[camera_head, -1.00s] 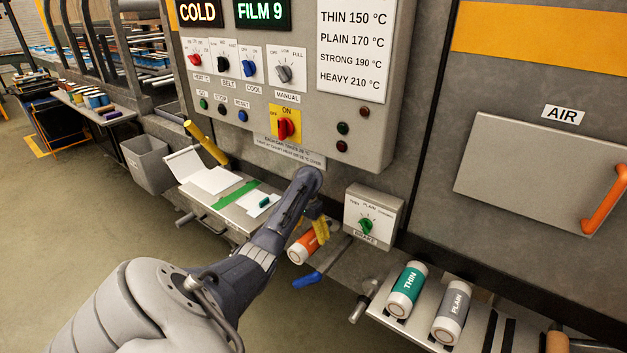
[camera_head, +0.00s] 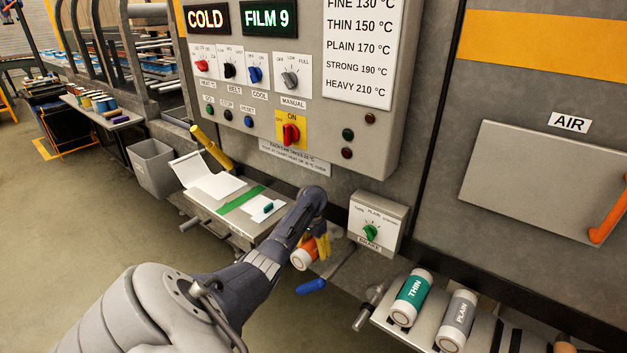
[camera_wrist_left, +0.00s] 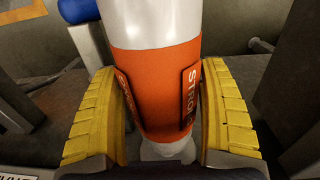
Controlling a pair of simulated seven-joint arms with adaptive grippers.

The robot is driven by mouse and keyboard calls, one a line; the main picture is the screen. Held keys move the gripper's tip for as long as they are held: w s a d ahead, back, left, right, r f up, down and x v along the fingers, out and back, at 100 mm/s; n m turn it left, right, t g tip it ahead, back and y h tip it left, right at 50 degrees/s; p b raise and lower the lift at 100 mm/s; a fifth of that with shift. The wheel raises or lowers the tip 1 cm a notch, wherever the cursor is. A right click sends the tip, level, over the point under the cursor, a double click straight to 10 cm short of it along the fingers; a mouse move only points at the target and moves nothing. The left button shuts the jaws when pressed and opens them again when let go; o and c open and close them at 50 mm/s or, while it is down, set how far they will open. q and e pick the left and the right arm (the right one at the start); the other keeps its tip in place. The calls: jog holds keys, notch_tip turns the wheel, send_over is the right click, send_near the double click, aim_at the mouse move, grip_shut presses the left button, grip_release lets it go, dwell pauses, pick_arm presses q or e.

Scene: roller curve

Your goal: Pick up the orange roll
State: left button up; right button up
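My right gripper is not in view.
A green THIN roll (camera_head: 411,297) and a grey PLAIN roll (camera_head: 457,321) lie on a rack at the right. The brake box (camera_head: 377,222) stands close to my left gripper. A blue handle (camera_head: 311,286) is just below the roll. A white-papered table (camera_head: 215,187) stands left.

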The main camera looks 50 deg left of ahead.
pick_arm(q)
jog(key=shift+r, duration=0.1)
jog(key=c, duration=1.2)
jog(key=shift+c, duration=0.2)
